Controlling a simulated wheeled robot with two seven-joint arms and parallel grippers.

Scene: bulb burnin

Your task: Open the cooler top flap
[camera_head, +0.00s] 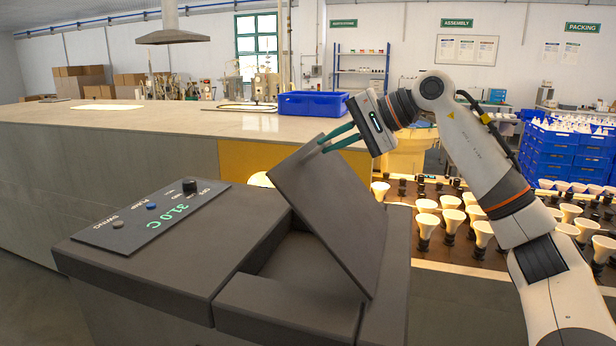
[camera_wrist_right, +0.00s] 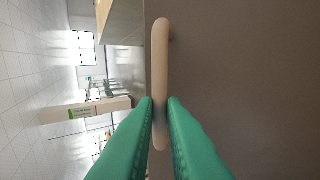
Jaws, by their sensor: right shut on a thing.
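The cooler (camera_head: 150,255) is a dark grey box in front of me, with a control panel (camera_head: 152,216) on its top left showing 31.0 C. Its top flap (camera_head: 328,212) is raised and tilted up, with the opening (camera_head: 305,262) showing beneath and to its left. My right gripper (camera_head: 322,144) is at the flap's upper edge. In the right wrist view its green fingers (camera_wrist_right: 160,110) are shut on a beige bar handle (camera_wrist_right: 161,45) on the flap's face (camera_wrist_right: 240,80). My left gripper is not in view.
Behind the cooler is a long counter (camera_head: 120,125) with a blue bin (camera_head: 313,104) on it. To the right, a rack holds several bulbs (camera_head: 427,225) in rows, close below my right arm. Blue crates (camera_head: 560,150) are stacked at the far right.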

